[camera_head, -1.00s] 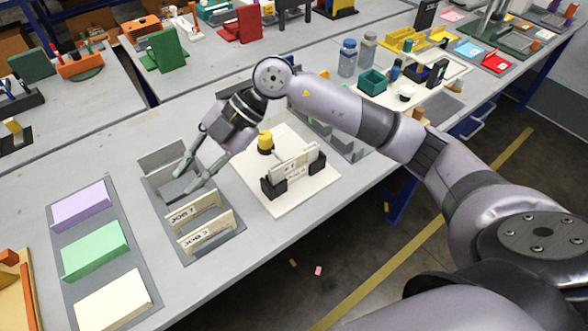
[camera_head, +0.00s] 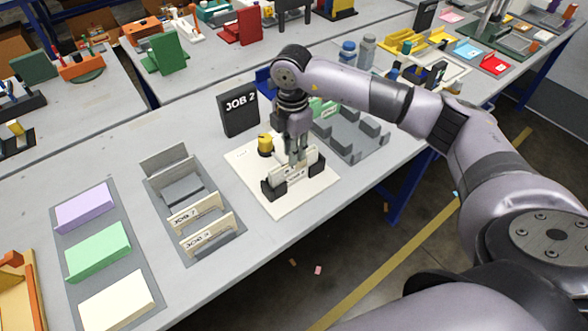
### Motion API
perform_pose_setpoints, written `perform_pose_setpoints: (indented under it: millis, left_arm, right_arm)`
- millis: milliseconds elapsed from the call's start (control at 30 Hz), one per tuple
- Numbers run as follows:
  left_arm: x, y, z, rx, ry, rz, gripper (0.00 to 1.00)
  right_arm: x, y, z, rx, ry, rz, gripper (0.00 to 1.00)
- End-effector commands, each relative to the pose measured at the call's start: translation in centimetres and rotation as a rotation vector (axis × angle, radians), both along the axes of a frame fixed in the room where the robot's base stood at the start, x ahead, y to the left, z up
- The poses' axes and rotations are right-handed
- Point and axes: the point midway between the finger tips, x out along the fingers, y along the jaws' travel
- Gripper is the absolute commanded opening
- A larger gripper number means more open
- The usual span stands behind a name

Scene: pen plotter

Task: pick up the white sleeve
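A white upright piece (camera_head: 311,160), which looks like the white sleeve, stands between two black holders on a white board. It has small dark print on its front. My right gripper (camera_head: 297,160) points down over it, with its fingertips at its top edge. The fingers look close together, but I cannot tell whether they grip it. They hide part of its middle. Two cream sleeves marked JOB, a rear one (camera_head: 197,212) and a front one (camera_head: 208,236), stand in a grey rack (camera_head: 174,169) to the left. My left gripper is not in view.
A yellow-topped black item (camera_head: 265,145) stands close left of my gripper. A dark JOB 2 sign (camera_head: 239,113) stands behind the board (camera_head: 248,178). A grey slotted tray (camera_head: 352,135) is on the right. Purple (camera_head: 84,208), green (camera_head: 98,252) and cream (camera_head: 115,303) stacks lie at left.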

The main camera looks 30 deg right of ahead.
Motion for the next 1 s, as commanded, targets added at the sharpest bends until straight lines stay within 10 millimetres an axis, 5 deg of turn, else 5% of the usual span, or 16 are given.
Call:
perform_pose_setpoints:
  millis: [633,1000]
  left_arm:
    - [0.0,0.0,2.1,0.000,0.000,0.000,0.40]
    - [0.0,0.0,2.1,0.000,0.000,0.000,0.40]
  right_arm:
    - [0.1,-0.2,-7.4,0.001,0.001,0.002,0.20]
    - [0.1,-0.3,-8.0,0.001,-0.001,0.002,0.16]
